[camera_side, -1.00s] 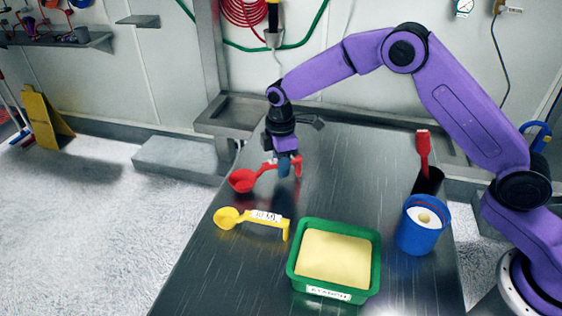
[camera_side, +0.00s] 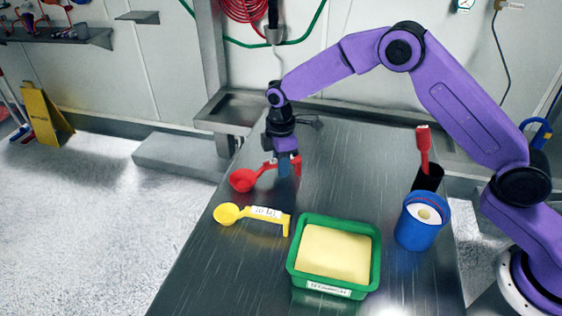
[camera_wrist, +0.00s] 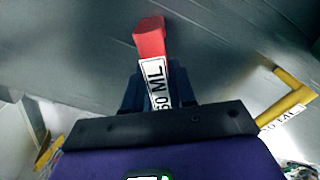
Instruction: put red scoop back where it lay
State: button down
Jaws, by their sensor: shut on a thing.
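The red scoop (camera_side: 243,180) is at the far left part of the steel table, its round bowl to the left and its handle to the right. My gripper (camera_side: 284,168) points down and is shut on the scoop's handle. The bowl is hidden there. I cannot tell whether the scoop touches the table or hangs just above it.
A yellow scoop (camera_side: 228,214) lies nearer the front, close to the red one. A green tub of pale powder (camera_side: 291,262), a blue container (camera_side: 419,236) and a dark holder with a red-handled tool (camera_side: 424,152) stand to the right. The table behind my gripper is clear.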

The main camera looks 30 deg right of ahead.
jog(key=c, duration=0.8)
grip_release()
jog(key=shift+c, duration=0.2)
notch_tip(320, 180, up, 18)
jog(key=shift+f, duration=0.25)
jog(key=s+d+f+m, duration=0.1)
jog(key=s+d, duration=0.4)
jog(key=s, duration=0.7)
jog(key=s+d+f+m, duration=0.1)
jog(key=s+d, duration=0.4)
jog(key=s, duration=0.8)
jog(key=s+d+f+m, duration=0.1)
jog(key=s+d, duration=0.5)
jog(key=s, duration=0.7)
jog(key=shift+s+f, duration=0.2)
